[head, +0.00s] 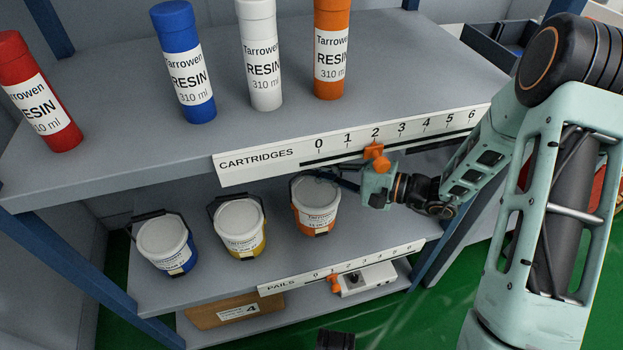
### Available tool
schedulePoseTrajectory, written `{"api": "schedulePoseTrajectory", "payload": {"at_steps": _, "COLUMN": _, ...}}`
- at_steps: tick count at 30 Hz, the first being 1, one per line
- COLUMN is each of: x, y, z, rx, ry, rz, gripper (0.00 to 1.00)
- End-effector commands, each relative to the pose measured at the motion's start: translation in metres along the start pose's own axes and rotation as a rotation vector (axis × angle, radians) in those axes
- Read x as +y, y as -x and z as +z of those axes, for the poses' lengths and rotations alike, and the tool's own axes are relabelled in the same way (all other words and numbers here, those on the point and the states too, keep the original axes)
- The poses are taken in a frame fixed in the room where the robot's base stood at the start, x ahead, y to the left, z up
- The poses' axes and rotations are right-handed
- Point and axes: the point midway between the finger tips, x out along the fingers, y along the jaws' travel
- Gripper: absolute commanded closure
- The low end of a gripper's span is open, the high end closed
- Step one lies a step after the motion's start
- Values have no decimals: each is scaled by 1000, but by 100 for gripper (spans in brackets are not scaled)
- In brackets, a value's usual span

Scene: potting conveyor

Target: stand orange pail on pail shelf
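A yellow pail (240,230) and a blue pail (167,247) stand left of the orange one. The cartridge shelf (130,150) overhangs, holding several resin cartridges. A cardboard box (232,310) lies on the level below.

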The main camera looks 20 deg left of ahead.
Motion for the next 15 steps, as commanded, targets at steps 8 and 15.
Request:
{"api": "schedulePoseTrajectory", "payload": {"at_steps": 8, "x": 6, "y": -12, "z": -1, "rx": -2, "ry": 2, "rz": -5, "gripper": 100}}
{"api": "schedulePoseTrajectory", "payload": {"at_steps": 15, "x": 28, "y": -16, "z": -4, "rx": -3, "ry": 2, "rz": -6, "gripper": 100}}
